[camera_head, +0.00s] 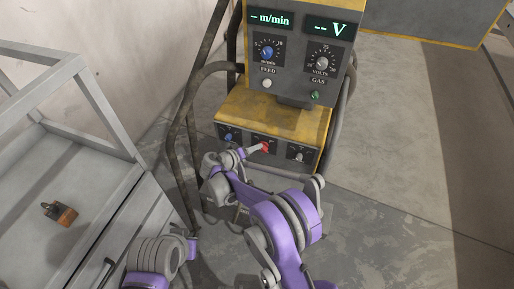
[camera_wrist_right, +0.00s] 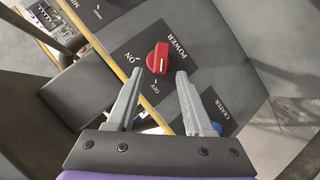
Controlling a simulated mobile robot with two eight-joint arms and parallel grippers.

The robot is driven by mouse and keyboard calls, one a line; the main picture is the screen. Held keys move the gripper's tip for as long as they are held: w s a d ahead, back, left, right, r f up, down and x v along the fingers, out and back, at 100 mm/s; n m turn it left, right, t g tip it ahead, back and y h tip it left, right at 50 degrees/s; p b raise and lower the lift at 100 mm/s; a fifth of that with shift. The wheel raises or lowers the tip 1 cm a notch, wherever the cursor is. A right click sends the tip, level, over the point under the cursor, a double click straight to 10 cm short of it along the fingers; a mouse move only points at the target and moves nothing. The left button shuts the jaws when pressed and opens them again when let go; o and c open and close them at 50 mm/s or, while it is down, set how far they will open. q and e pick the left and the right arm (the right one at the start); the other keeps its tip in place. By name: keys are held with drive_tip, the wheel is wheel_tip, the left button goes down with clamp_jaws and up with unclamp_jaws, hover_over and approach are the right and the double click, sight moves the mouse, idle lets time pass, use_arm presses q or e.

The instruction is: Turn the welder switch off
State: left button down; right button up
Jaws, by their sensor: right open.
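The red welder power switch (camera_head: 265,146) is on the dark front panel of the yellow welder base, between two other knobs. It also shows in the right wrist view (camera_wrist_right: 158,58), with the labels POWER, ON and OFF around it. Its long grip runs roughly up and down there; I cannot tell for certain which label it points to. My right gripper (camera_wrist_right: 158,73) is open and empty, its fingertips just short of the switch and to either side of it. In the head view my right gripper (camera_head: 254,150) reaches the panel from the left.
The welder's upper box (camera_head: 290,75) has two displays and dials above the panel. A blue knob (camera_head: 228,136) and a grey knob (camera_head: 299,156) flank the switch. Dark hoses hang at the sides. A grey metal table (camera_head: 95,190) stands left, holding a small brown-black object (camera_head: 60,213).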

use_arm(q)
drive_tip(key=shift+r, duration=0.3)
use_arm(e)
drive_tip(key=v, duration=0.7)
drive_tip(key=s+d+r+g+y, duration=0.1)
drive_tip(key=s+d+r, duration=0.25)
drive_tip(key=d, duration=0.25)
drive_tip(key=s+d+r+m+g+y, duration=0.1)
drive_tip(key=s+d+r+g, duration=0.2)
drive_tip(key=d, duration=0.4)
drive_tip(key=s+d+r+y, duration=0.1)
drive_tip(key=s+d+r, duration=0.2)
drive_tip(key=s+d, duration=0.25)
drive_tip(key=s+d+f+m+y, duration=0.1)
drive_tip(key=s+d+y, duration=0.15)
drive_tip(key=s, duration=0.85)
drive_tip(key=s+d+m+y, duration=0.15)
drive_tip(key=s+d, duration=0.25)
drive_tip(key=s, duration=0.7)
use_arm(q)
wheel_tip(320, 180, up, 14)
drive_tip(key=w+p, duration=0.2)
drive_tip(key=p, duration=1.1)
drive_tip(key=shift+t, duration=0.3)
use_arm(e)
wheel_tip(320, 180, up, 14)
drive_tip(key=w, duration=0.2)
drive_tip(key=shift+w+f, duration=0.2)
drive_tip(key=shift+w, duration=0.1)
